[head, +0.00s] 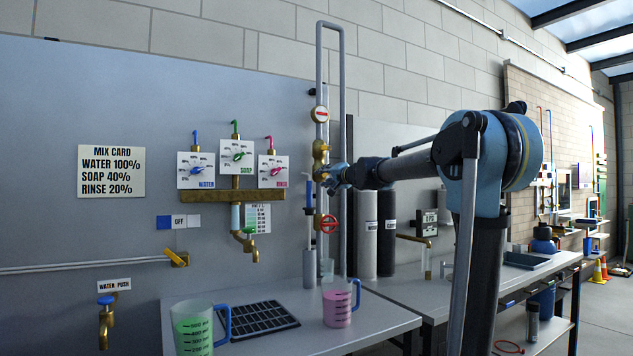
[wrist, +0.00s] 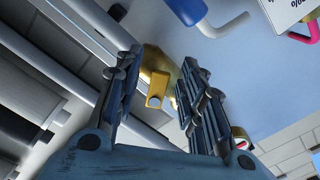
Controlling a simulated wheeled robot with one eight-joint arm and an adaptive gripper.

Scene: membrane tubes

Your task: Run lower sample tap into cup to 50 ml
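My gripper (head: 333,177) is at the vertical grey pipes in the head view, beside a brass fitting (head: 320,150). In the wrist view my gripper (wrist: 163,68) is open, its two fingers spread apart. A yellow-brass tap handle (wrist: 156,88) shows in the gap between the fingers, with brass body behind it; I see no clear contact. Which sample tap this is, I cannot tell.
A jug of pink liquid (head: 338,305), a jug of green liquid (head: 193,335) and a black rack (head: 257,320) stand on the bench. Brass taps with dials (head: 237,157) are on the panel to the left.

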